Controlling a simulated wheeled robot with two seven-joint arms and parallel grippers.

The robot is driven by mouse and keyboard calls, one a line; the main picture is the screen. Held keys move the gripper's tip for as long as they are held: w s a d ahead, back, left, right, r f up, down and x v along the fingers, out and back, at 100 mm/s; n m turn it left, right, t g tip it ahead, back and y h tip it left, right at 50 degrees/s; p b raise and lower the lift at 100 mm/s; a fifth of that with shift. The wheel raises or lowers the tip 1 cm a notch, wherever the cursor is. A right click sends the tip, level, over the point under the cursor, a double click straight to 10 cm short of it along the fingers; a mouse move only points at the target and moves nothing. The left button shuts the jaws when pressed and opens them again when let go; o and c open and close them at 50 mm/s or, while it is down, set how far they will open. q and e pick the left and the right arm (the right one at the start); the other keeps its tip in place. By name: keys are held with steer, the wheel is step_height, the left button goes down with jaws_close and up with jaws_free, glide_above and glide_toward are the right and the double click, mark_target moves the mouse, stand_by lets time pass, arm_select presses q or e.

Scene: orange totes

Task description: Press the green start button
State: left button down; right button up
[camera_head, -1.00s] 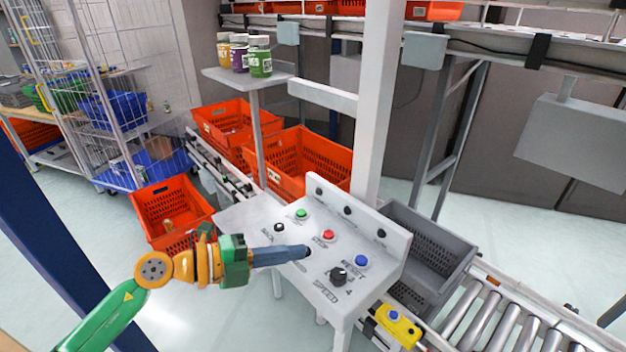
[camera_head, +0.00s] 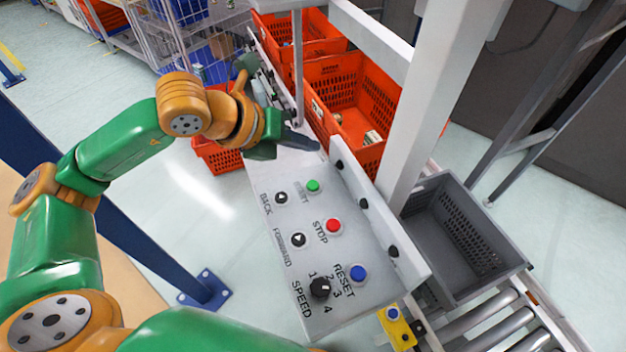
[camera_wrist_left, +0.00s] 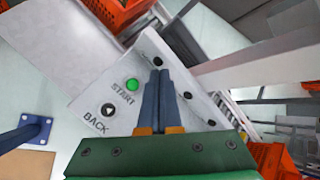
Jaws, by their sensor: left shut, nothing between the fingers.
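The green start button (camera_head: 313,186) is a round button on the pale grey control panel (camera_head: 285,221), near its far end. It also shows in the left wrist view (camera_wrist_left: 132,85), beside the START label. My left gripper (camera_head: 318,146) is shut and empty, with its fingertips beyond the green button toward the panel's far end. In the left wrist view its fingers (camera_wrist_left: 160,74) point just to the right of the button and look apart from it. I cannot tell the exact height of the fingertips over the panel. My right gripper is not in view.
The panel also holds a red stop button (camera_head: 333,226), a blue reset button (camera_head: 358,273), a black speed knob (camera_head: 320,287) and two arrow buttons. A raised back wall runs along its right side. Orange totes (camera_head: 372,95) and a grey tote (camera_head: 450,255) stand beyond.

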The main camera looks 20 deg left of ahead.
mark_target(309, 188)
arm_select(q)
steer(key=f+b, duration=0.4)
steer(key=f, duration=0.1)
steer(key=f+b, duration=0.2)
steer(key=f, duration=0.1)
steer(key=shift+w+d+f, duration=0.15)
steer(key=shift+w+f, duration=0.1)
steer(key=shift+w+f+b, duration=0.1)
steer(key=shift+f+b, duration=0.2)
steer(key=shift+b, duration=0.05)
steer(key=shift+r, duration=0.1)
stand_by(1.3)
steer(key=shift+f+b, duration=0.45)
steer(key=shift+b, duration=0.15)
